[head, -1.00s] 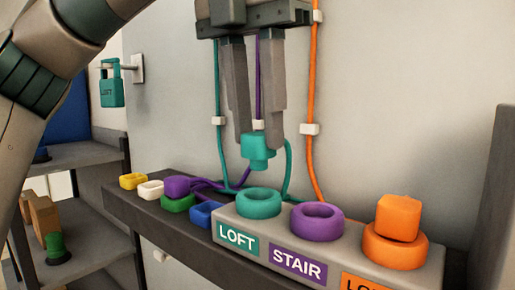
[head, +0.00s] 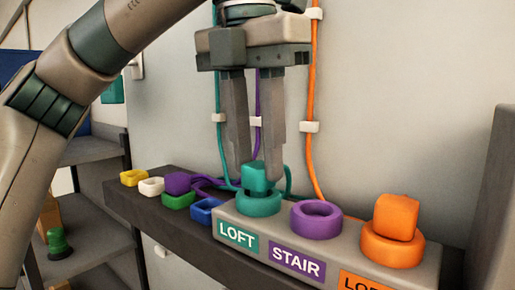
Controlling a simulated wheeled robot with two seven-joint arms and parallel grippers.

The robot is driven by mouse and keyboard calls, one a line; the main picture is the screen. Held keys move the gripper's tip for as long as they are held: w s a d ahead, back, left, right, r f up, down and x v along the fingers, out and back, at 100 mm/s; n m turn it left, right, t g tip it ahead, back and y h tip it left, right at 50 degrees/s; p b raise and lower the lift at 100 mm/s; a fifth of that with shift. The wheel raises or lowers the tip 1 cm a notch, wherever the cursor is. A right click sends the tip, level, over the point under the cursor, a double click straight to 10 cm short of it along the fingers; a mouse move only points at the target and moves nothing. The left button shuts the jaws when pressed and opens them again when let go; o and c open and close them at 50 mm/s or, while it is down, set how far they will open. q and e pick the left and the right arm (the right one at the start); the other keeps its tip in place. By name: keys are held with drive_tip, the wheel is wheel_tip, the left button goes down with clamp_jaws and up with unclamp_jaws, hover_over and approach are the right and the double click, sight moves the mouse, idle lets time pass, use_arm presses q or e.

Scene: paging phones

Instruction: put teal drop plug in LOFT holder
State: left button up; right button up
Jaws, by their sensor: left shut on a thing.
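The teal drop plug (head: 255,178) is upright at the teal ring-shaped LOFT holder (head: 259,205), its lower end inside or just over the ring's opening; the exact depth is hidden. The holder sits on a grey block above a teal LOFT label (head: 238,237). My left gripper (head: 256,162) points down from above and is shut on the plug, one finger on each side. My right gripper is not in the view.
The purple STAIR holder (head: 317,220) is empty. An orange plug (head: 396,216) sits in the orange holder (head: 392,248) at right. Yellow, white, green, blue and purple pieces lie on the dark shelf at left. Teal, purple and orange cords run along the wall.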

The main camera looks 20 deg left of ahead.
sight(249, 167)
use_arm(q)
drive_tip(key=shift+f, duration=0.3)
drive_tip(key=o, duration=1.1)
drive_tip(key=shift+w, duration=0.1)
drive_tip(key=shift+c, duration=0.2)
drive_tip(key=shift+r, duration=0.15)
wheel_tip(249, 167, up, 12)
drive_tip(key=s, duration=0.1)
drive_tip(key=shift+s+a, duration=0.25)
drive_tip(key=shift+r, duration=0.1)
